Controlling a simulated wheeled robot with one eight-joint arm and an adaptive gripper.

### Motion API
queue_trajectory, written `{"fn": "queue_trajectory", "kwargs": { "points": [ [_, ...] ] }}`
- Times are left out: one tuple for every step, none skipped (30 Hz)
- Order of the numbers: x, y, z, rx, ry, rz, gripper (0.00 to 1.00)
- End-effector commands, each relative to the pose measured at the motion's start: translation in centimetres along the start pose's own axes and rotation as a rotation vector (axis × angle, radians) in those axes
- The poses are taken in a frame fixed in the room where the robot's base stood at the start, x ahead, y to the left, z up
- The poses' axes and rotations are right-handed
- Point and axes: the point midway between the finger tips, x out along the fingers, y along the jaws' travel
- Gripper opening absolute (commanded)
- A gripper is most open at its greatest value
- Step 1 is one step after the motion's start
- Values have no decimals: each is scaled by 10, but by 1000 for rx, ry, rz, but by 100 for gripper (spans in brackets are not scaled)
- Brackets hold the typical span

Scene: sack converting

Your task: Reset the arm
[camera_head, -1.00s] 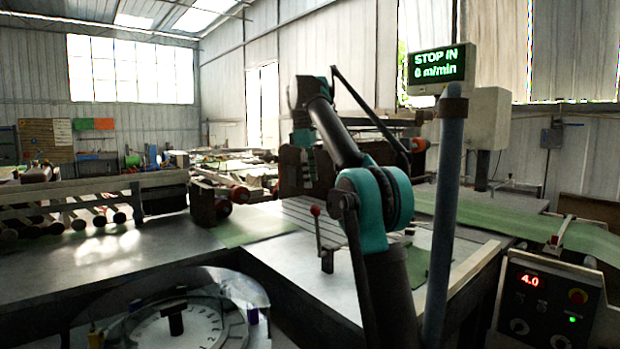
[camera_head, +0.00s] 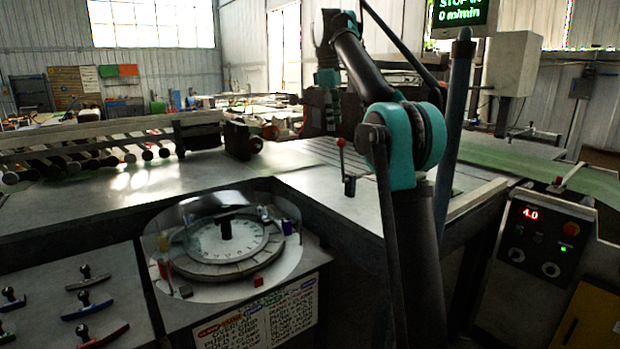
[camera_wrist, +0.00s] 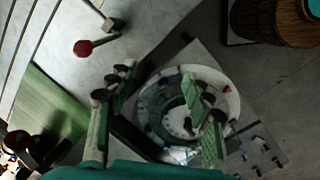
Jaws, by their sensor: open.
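My arm rises at the centre right of the head view, with teal and black links, and bends over the metal machine table (camera_head: 85,205). My gripper (camera_wrist: 158,85) shows in the wrist view with its two green fingers spread well apart. Nothing is between the fingers. Below and beyond them is a round dial station (camera_wrist: 172,107), partly hidden by the right finger. The same dial (camera_head: 228,238) stands at lower left in the head view under a clear cover.
A red-knobbed lever (camera_head: 341,143) stands just left of my arm. A blue-grey post (camera_head: 453,125) stands close on its right. Several handled tools (camera_head: 88,277) lie at lower left. A control box (camera_head: 540,240) reads 4.0. A wooden barrel-like object (camera_wrist: 275,22) is at upper right in the wrist view.

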Motion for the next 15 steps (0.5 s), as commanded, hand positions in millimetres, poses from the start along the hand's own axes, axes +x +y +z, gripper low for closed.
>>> {"fn": "queue_trajectory", "kwargs": {
  "points": [
    [4, 2, 1, 12, 3, 2, 51],
    [6, 2, 2, 19, 4, 3, 51],
    [8, 2, 2, 29, 7, 4, 51],
    [10, 1, 3, 36, 8, 5, 51],
    [12, 1, 4, 46, 10, 6, 51],
    [16, 1, 4, 57, 13, 7, 51],
    [18, 1, 6, 66, 15, 8, 51],
    [21, 1, 6, 77, 17, 9, 51],
    [25, 0, 8, 92, 20, 10, 51],
    [28, 0, 9, 103, 23, 12, 51],
    [32, -1, 10, 115, 26, 13, 51],
    [37, -2, 12, 135, 30, 16, 51],
    [42, -2, 13, 148, 34, 18, 51],
    [46, -3, 15, 164, 37, 19, 51],
    [53, -5, 17, 186, 42, 21, 51]
  ]
}}
